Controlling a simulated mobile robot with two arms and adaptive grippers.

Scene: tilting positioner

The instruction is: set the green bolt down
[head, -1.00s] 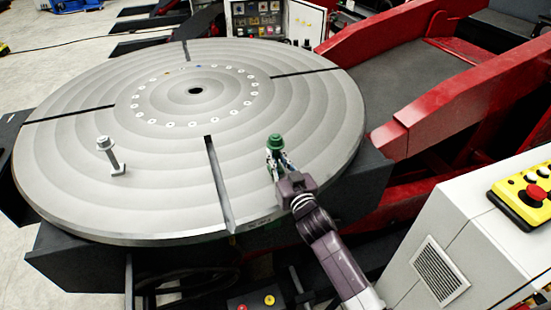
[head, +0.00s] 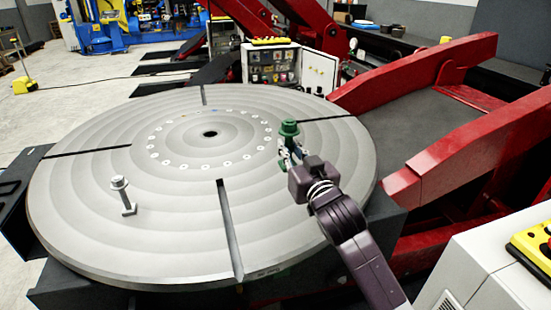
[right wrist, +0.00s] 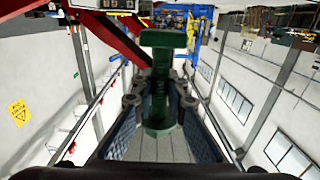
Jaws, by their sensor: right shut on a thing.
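The green bolt (head: 289,129) is held in my right gripper (head: 291,155), with its wide end up, over the right part of the round grey table (head: 90,235). In the right wrist view the green bolt (right wrist: 168,42) stands between the two fingers of my right gripper (right wrist: 160,100), which close on its shank. Its wide flat end sticks out past the fingertips. I cannot tell the exact height of the bolt above the table. My left gripper is not in view.
Dark slots cut the table, one (head: 230,230) running to the front edge. Red beams (head: 470,150) rise at right, and a white control box (head: 500,265) is at lower right. The table's middle is clear.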

